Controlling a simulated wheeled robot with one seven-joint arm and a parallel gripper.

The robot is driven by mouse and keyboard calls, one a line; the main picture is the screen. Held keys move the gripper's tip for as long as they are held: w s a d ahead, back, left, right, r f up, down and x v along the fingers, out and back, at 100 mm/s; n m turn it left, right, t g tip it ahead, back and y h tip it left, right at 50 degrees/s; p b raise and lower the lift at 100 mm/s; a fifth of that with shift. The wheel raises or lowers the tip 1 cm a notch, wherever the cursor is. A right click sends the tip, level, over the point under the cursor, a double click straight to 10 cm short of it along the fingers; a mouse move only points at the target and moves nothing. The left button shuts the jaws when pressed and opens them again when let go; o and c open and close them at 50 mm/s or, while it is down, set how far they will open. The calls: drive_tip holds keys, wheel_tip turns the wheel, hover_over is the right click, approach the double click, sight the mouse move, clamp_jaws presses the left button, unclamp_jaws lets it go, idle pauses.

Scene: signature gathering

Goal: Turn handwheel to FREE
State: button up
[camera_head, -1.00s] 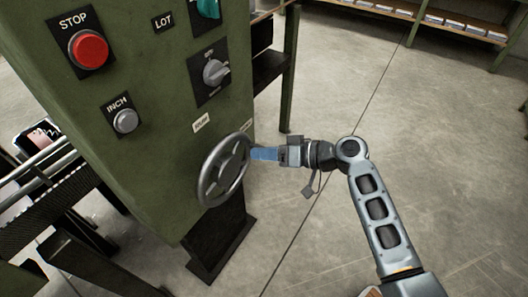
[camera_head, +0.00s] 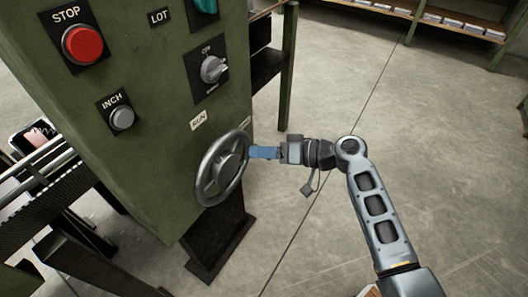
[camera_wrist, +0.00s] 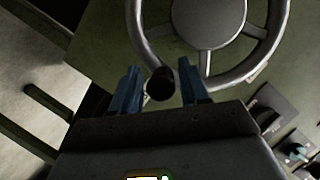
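The grey metal handwheel (camera_head: 226,168) is mounted low on the green machine panel, with spokes and a round hub. In the wrist view the handwheel (camera_wrist: 208,22) fills the upper right. A dark round knob (camera_wrist: 160,84) is at its near rim. My gripper (camera_head: 252,152) reaches the wheel's right rim from the right. In the wrist view my gripper (camera_wrist: 158,68) has its two blue fingers apart, one on each side of the knob, with gaps visible. Whether a finger touches the rim is unclear. A RUN label (camera_head: 199,120) is above the wheel; a second label (camera_head: 244,124) to its right is unreadable.
The panel also carries a red STOP button (camera_head: 85,45), a grey INCH button (camera_head: 122,118) and a grey rotary selector (camera_head: 213,69). A dark roller conveyor (camera_head: 40,185) stands at left. The floor (camera_head: 430,160) to the right is open.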

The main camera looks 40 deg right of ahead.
drive_tip(key=shift+o, duration=0.5)
drive_tip(key=shift+a, duration=0.1)
drive_tip(key=shift+s, duration=0.15)
drive_tip(key=v, duration=0.7)
drive_tip(key=shift+s+d, duration=0.25)
drive_tip(key=shift+p, duration=0.3)
